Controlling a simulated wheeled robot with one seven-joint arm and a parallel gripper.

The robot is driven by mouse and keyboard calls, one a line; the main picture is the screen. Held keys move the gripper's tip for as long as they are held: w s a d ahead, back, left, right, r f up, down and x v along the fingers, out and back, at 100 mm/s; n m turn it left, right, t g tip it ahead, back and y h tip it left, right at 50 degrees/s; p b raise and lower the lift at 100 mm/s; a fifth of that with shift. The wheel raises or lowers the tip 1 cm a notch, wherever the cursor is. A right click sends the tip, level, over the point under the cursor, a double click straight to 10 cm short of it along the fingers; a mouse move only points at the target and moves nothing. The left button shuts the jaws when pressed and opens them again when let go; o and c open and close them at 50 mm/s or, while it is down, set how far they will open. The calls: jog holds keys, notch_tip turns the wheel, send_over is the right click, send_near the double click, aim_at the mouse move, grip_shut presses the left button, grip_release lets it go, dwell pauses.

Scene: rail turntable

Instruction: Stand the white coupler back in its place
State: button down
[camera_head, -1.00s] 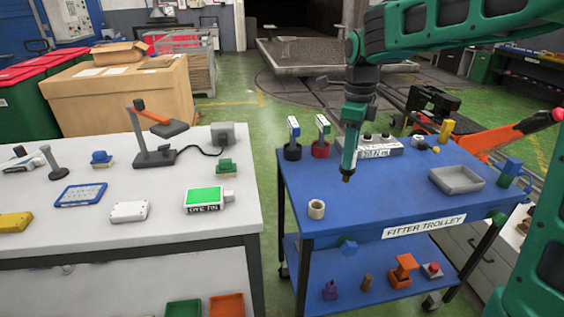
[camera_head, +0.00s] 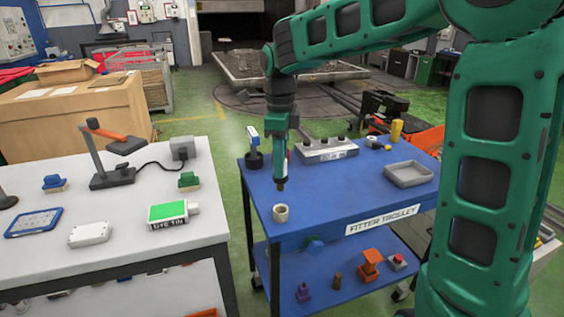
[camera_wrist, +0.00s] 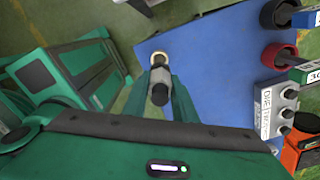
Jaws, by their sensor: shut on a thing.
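My gripper (camera_head: 280,184) points straight down over the near left part of the blue trolley top. In the wrist view my gripper (camera_wrist: 160,92) is shut on a short piece, pale in the middle with dark ends, which I take as the white coupler (camera_wrist: 160,76). Most of it is hidden by the fingers. An open cream cup (camera_head: 281,213) stands upright on the trolley just below the gripper tip. In the wrist view the cup's rim (camera_wrist: 155,53) shows beyond the held piece's far end. I cannot tell whether they touch.
A blue piece stands in a black cup (camera_head: 254,160) behind the gripper. A grey block with knobs (camera_head: 326,150) and a grey tray (camera_head: 408,174) are farther right. In the wrist view a red cup (camera_wrist: 279,56) stands near the black one. The trolley front is clear.

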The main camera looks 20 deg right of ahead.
aim_at(281, 190)
jog(key=shift+f, duration=2.8)
jog(key=shift+f, duration=2.1)
jog(key=c, duration=1.4)
grip_release()
jog(key=shift+o, duration=0.2)
notch_tip(281, 190, up, 11)
jog(key=shift+f, duration=0.1)
